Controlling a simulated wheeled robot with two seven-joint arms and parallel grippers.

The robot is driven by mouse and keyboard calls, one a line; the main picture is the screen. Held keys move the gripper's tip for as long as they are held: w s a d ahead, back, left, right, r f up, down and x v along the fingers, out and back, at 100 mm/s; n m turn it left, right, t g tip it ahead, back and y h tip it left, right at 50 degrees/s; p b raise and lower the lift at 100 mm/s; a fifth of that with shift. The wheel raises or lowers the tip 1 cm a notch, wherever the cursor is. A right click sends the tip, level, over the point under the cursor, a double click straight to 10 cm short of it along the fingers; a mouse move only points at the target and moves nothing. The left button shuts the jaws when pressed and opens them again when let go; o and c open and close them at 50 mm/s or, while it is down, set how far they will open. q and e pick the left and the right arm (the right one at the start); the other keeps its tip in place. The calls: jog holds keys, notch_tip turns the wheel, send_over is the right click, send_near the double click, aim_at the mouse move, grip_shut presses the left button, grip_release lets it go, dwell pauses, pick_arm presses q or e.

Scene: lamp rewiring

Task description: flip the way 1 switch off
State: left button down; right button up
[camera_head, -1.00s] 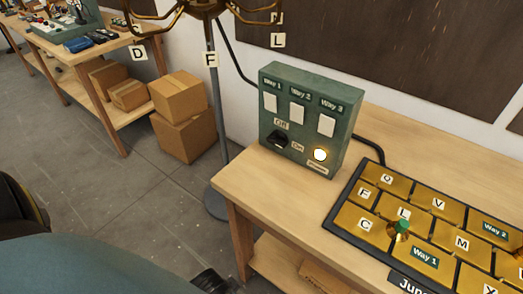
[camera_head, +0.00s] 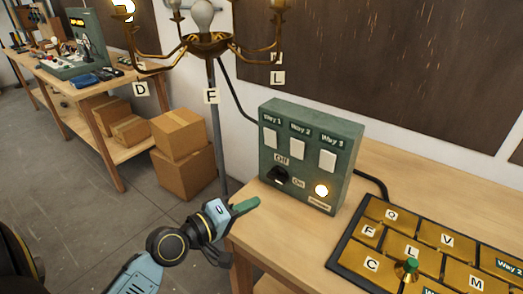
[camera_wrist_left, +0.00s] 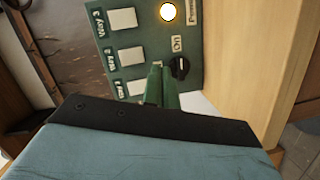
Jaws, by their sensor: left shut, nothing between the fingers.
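The green switch box (camera_head: 345,170) stands on the bench. Its Way 1 switch (camera_head: 270,139) is the leftmost of three white rockers; in the left wrist view the Way 1 rocker (camera_wrist_left: 135,87) is the lowest. I cannot tell which way it is tipped. My left gripper (camera_head: 246,206) is in front of the box, lower left of the switch and apart from it in the head view. Its green fingers (camera_wrist_left: 160,85) are shut and empty; in the left wrist view they overlap the box face between the Way 1 rocker and the black knob (camera_wrist_left: 180,67). My right gripper is not in view.
The black Off/On knob (camera_head: 279,176) and a lit round indicator (camera_head: 321,190) sit below the rockers. A brass lamp (camera_head: 208,42) stands behind, with a lit bulb (camera_head: 123,8) at upper left. A gold-panelled junction board (camera_head: 385,240) lies on the bench at right.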

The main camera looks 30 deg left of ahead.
aim_at(268, 134)
pick_arm(q)
jog(key=w+a+r+n+t+y, duration=0.2)
jog(key=a+r+n+t+y, duration=0.1)
jog(key=a+n, duration=0.3)
jog(key=shift+a+r+n+t+y, duration=0.3)
jog(key=shift+a+r+n+y, duration=0.1)
jog(key=shift+a+r, duration=0.45)
jog(key=w+p, duration=0.1)
jog(key=w, duration=0.3)
jog(key=w+r, duration=0.1)
jog(key=w, duration=0.3)
jog(key=w+d+p, duration=0.1)
jog(key=w, duration=0.3)
jog(key=shift+w+r+p, duration=0.25)
jog(key=shift+w+p, duration=0.1)
jog(key=shift+w, duration=0.65)
